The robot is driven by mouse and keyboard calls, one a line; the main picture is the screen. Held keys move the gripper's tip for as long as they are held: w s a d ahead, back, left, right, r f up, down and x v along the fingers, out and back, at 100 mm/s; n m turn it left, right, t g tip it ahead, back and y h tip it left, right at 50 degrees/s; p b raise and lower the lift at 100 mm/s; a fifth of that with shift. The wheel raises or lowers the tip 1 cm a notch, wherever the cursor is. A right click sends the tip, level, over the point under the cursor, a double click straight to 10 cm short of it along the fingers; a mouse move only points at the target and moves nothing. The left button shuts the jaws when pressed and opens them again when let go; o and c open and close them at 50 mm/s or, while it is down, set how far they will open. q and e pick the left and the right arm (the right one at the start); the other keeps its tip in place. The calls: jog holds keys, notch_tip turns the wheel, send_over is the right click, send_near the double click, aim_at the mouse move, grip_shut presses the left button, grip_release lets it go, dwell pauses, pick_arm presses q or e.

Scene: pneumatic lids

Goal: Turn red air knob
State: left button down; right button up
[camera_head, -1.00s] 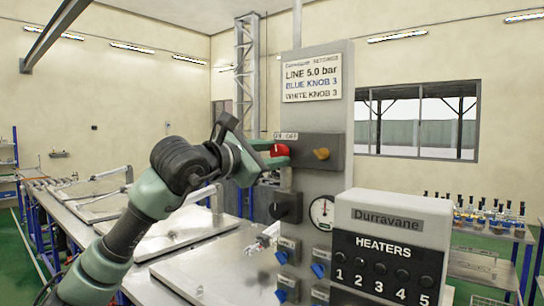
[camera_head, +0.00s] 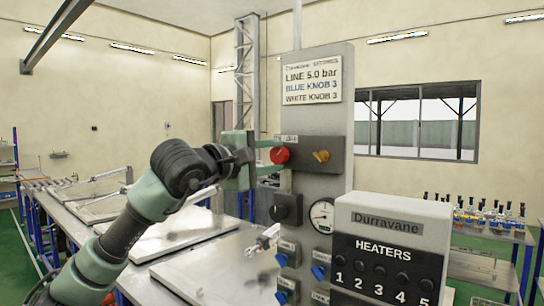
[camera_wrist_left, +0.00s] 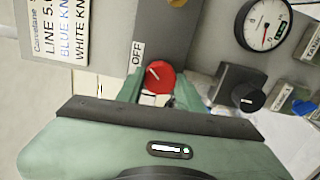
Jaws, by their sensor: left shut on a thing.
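The red air knob (camera_head: 279,155) is on the upper left of the grey control panel (camera_head: 318,120), under a small ON/OFF label. In the left wrist view the red knob (camera_wrist_left: 158,77) sits between the green fingers, with a short white mark on its face and the OFF label (camera_wrist_left: 137,51) close by. My left gripper (camera_head: 277,155) reaches in from the left and is shut on the red knob. In the wrist view the fingers (camera_wrist_left: 158,92) lie on both sides of it. My right gripper is not in view.
An orange knob (camera_head: 321,156) is just right of the red one. Below are a black knob (camera_head: 287,209), a round gauge (camera_head: 321,214) and several blue knobs (camera_head: 281,259). A heater box (camera_head: 392,240) stands in front at right. A long bench (camera_head: 75,205) with lids lies left.

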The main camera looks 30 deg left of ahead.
pick_arm(q)
jog(key=shift+m, duration=0.5)
jog(key=c, duration=1.2)
grip_release()
jog(key=shift+o, duration=1.4)
jog(key=shift+w, duration=0.1)
jog(key=s+b, duration=0.3)
jog(key=s, duration=0.4)
jog(key=shift+s+a+b, duration=0.3)
jog(key=shift+s+b, duration=0.1)
jog(key=shift+f, duration=0.1)
